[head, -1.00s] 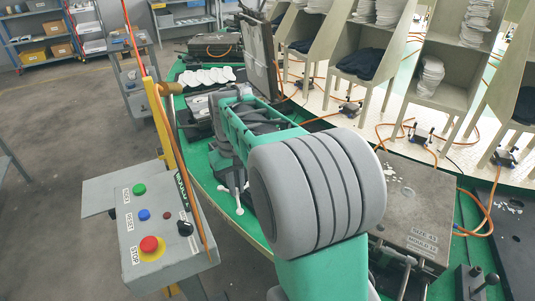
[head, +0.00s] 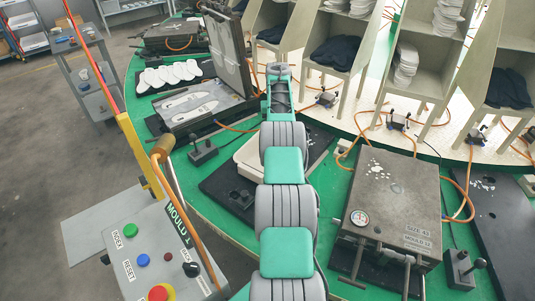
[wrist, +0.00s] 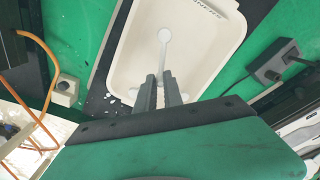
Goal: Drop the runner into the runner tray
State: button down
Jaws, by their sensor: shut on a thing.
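The runner (wrist: 164,48) is a thin white piece with a round disc at its far end. It shows in the wrist view between and beyond my fingertips. My gripper (wrist: 160,92) is shut on it. The runner tray (wrist: 215,55) is a shallow white tray with dark lettering on its far rim. In the wrist view the gripper and runner are over the tray's inside; how high above its floor I cannot tell. In the head view the tray (head: 247,160) is partly hidden behind my arm, and the gripper and runner are hidden.
A control box (head: 150,250) is at the lower left. Orange hoses run over the table.

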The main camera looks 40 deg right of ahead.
jog(key=f+b, duration=0.1)
jog(key=f, duration=0.1)
jog(key=f+b, duration=0.2)
jog(key=f, duration=0.1)
jog(key=shift+w+a+f, duration=0.1)
jog(key=shift+a+f, duration=0.1)
jog(key=shift+f, duration=0.15)
jog(key=c, duration=1.4)
grip_release()
notch_tip(320, 180, up, 8)
jog(key=shift+f+b, duration=0.1)
jog(key=shift+b, duration=0.3)
